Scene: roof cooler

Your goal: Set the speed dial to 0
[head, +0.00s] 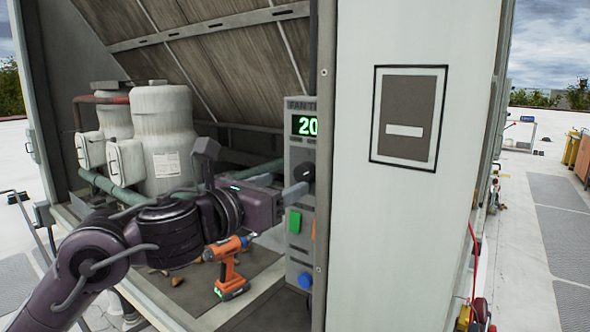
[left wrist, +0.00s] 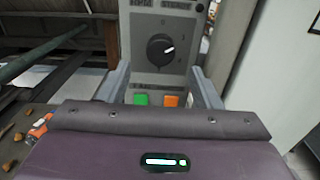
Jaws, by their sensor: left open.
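The speed dial (left wrist: 160,50) is a round black knob on a grey control panel (left wrist: 145,18). Its white pointer aims right and slightly up in the left wrist view; the numerals around it are too small to read surely. In the head view the dial (head: 305,172) is partly hidden by my left gripper (head: 298,188). A green display (head: 307,125) above it shows "20", cut off by the cabinet edge. My left gripper is open; its grey fingers (left wrist: 161,84) stand apart at either side of the panel, below the dial in the left wrist view, with nothing between them.
Below the dial are a green button (head: 295,221) and an orange button (left wrist: 171,100); a blue one (head: 305,280) sits lower. An orange drill (head: 229,268) stands on the cabinet floor beneath my left arm. A pale cabinet wall (head: 385,230) closes off the right side.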

